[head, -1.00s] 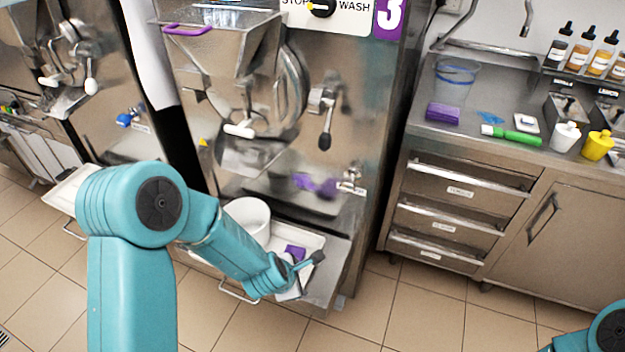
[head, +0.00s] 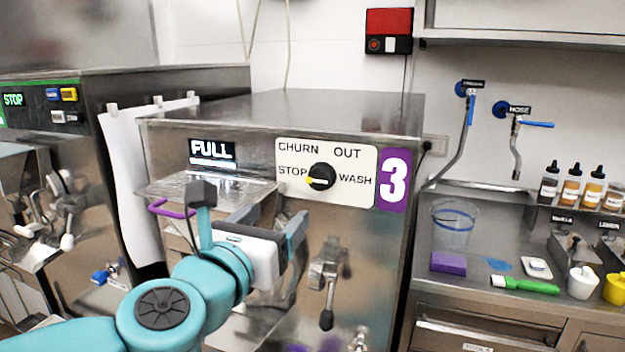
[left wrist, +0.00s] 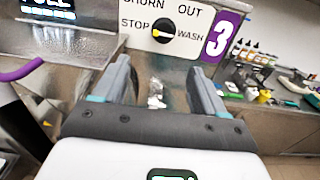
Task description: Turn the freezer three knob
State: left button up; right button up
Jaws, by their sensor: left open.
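The freezer three knob (head: 321,176) is black with a yellow pointer. It sits on a white plate (head: 358,190) marked CHURN, OUT, STOP and WASH, beside a purple "3" label (head: 394,180). The pointer is toward STOP. In the left wrist view the knob (left wrist: 163,31) is ahead of and above the jaws. My left gripper (head: 252,205) is open and empty, below and left of the knob, apart from it. It also shows in the left wrist view (left wrist: 160,82), fingers spread. My right gripper is out of view.
A clear hopper cover (head: 210,187) with a purple handle is left of my left gripper. A black-tipped dispensing lever (head: 327,318) hangs below the knob. A counter (head: 425,230) with bottles and cups is to the right. The panel around the knob is clear.

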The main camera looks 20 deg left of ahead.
aim_at(318, 178)
pick_arm(q)
jog(key=w, duration=0.5)
jog(key=w+p, duration=0.1)
jog(key=w, duration=0.4)
jog(key=w+d+p, duration=0.1)
jog(key=w, duration=0.4)
jog(key=shift+w+r, duration=0.1)
jog(key=shift+w+d, duration=0.15)
jog(key=shift+w, duration=0.1)
jog(key=shift+r, duration=0.1)
jog(key=shift+w, duration=0.1)
jog(key=shift+c, duration=0.7)
jog(key=c, duration=0.9)
